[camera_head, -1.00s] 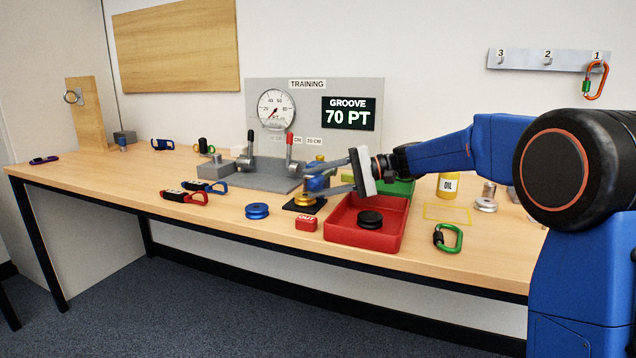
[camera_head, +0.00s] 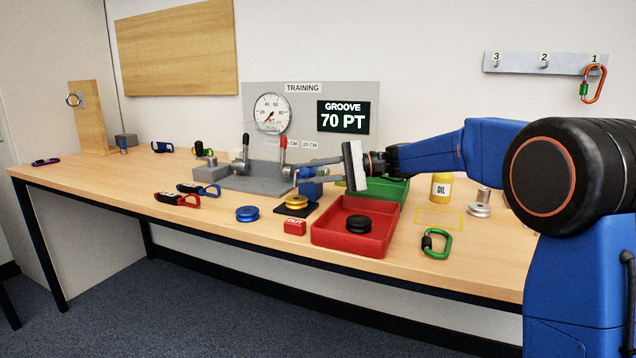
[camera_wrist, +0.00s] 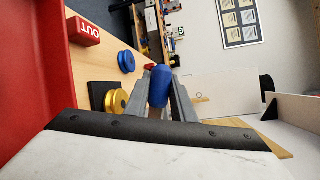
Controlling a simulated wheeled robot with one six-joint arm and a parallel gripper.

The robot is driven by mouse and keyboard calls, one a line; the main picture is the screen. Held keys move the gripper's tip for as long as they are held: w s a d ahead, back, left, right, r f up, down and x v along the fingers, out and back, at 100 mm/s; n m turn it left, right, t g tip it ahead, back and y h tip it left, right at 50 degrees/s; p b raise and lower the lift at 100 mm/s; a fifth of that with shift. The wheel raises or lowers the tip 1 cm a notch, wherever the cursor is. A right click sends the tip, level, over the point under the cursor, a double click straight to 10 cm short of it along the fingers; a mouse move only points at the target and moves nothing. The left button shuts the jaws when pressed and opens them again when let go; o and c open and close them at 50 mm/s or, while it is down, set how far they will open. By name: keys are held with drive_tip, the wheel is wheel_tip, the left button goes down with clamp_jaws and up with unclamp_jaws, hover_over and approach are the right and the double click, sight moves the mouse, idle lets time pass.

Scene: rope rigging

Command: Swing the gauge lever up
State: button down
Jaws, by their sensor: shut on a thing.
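My gripper (camera_head: 295,173) reaches left over the bench from the right. In the wrist view its grey jaws (camera_wrist: 160,95) are shut on a blue rounded grip (camera_wrist: 160,85), which looks like the gauge lever's handle. In the head view a blue part (camera_head: 311,188) shows just under the jaws; its link to the grip is hidden. A yellow grooved wheel (camera_head: 297,202) sits on a black pad just in front of it. Behind stands the grey panel with a round dial (camera_head: 272,113) and a display (camera_head: 343,117) reading GROOVE 70 PT.
A black-knobbed lever (camera_head: 245,147) and a red-knobbed lever (camera_head: 283,148) stand behind my jaws. A red tray (camera_head: 323,238) with a black wheel, a red OUT block (camera_head: 295,227) and a blue wheel (camera_head: 248,213) lie in front. A green tray (camera_head: 392,188) is beneath my wrist.

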drive_tip(key=w+r+m, duration=0.1)
drive_tip(key=w+r+m+y, duration=0.1)
drive_tip(key=r+m, duration=0.1)
drive_tip(key=w+d+r+m+y, duration=0.1)
drive_tip(key=r+m, duration=0.1)
drive_tip(key=shift+d+r, duration=0.1)
drive_tip(key=w+r+m, duration=0.1)
drive_tip(key=w+d+r+m+y, duration=0.1)
drive_tip(key=w+m, duration=0.1)
drive_tip(key=w+r+m+t+y, duration=0.1)
drive_tip(key=m, duration=0.1)
drive_tip(key=shift+w+d, duration=0.25)
drive_tip(key=shift+d, duration=0.05)
drive_tip(key=shift+w+d+r+m+t+y, duration=0.2)
drive_tip(key=shift+w+m+t+y, duration=0.15)
drive_tip(key=shift+w+m, duration=0.35)
drive_tip(key=shift+w+d+r+m+t+y, duration=0.1)
drive_tip(key=shift+w+d+m+t+y, duration=0.25)
drive_tip(key=shift+m, duration=0.65)
drive_tip(key=shift+w+a, duration=0.1)
drive_tip(key=shift+a, duration=0.05)
drive_tip(key=c, duration=1.5)
unclamp_jaws()
wheel_tip(320, 180, up, 10)
drive_tip(key=shift+r, duration=0.1)
